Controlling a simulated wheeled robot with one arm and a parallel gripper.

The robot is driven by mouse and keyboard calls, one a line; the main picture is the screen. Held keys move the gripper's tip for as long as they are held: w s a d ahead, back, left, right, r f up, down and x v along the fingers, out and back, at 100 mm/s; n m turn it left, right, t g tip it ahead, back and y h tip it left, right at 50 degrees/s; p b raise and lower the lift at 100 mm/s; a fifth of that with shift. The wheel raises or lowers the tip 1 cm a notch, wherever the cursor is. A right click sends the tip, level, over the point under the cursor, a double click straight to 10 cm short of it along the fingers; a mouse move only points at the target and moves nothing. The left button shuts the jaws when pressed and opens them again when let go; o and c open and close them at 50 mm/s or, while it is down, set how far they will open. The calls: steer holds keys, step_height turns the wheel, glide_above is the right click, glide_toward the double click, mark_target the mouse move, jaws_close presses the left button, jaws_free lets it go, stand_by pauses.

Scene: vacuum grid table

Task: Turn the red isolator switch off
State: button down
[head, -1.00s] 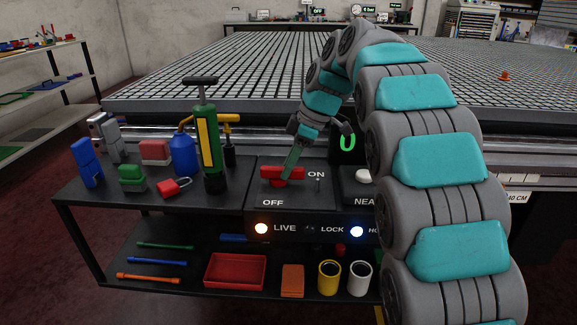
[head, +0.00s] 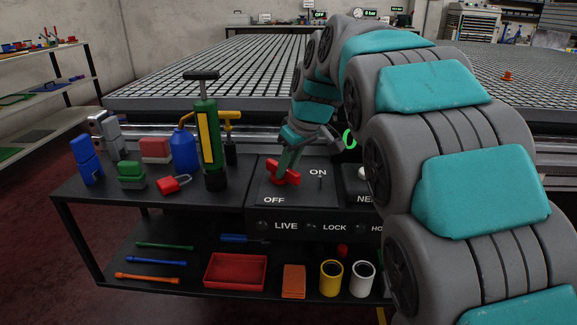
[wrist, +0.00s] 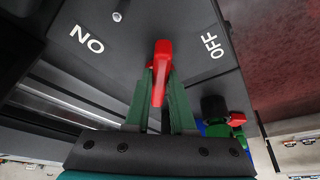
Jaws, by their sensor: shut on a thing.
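The red isolator switch (head: 284,173) sits on a black panel (head: 256,188) marked ON and OFF. Its red handle lies at a slant between the two labels. My gripper (head: 287,162) reaches down onto it with green fingers. In the wrist view the red handle (wrist: 160,62) stands between the two fingers of my gripper (wrist: 161,90), which are shut on it. The OFF label is on the right there and the ON label on the left. The LIVE lamp (head: 263,226) is dark. Part of the handle is hidden by the fingers in the head view.
A green and yellow pump (head: 207,140), a blue can (head: 183,153) and a red padlock (head: 174,184) stand left of the panel on the black cart (head: 220,202). A red tray (head: 235,286) is on the lower shelf. The grid table (head: 200,75) lies behind.

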steer(key=m, duration=0.1)
steer(key=m+h, duration=0.1)
steer(key=m, duration=0.1)
steer(key=m+t+p, duration=0.1)
steer(key=shift+s+a+r+m+h, duration=0.1)
steer(key=shift+s+a+m+h, duration=0.2)
steer(key=shift+a, duration=0.1)
steer(key=shift+a+m+t+h+p, duration=0.2)
steer(key=shift+m+h+p, duration=0.25)
steer(key=shift+m, duration=0.8)
steer(key=shift+a+m+t+h+p, duration=0.1)
steer(key=shift+a+m+h+p, duration=0.3)
steer(key=shift+m, duration=0.85)
steer(key=shift+d, duration=0.1)
steer(key=c, duration=0.8)
jaws_free()
steer(key=shift+o, duration=0.2)
steer(key=shift+s, duration=0.1)
steer(key=v, duration=0.7)
steer(key=shift+r+b, duration=0.25)
steer(key=shift+b, duration=0.15)
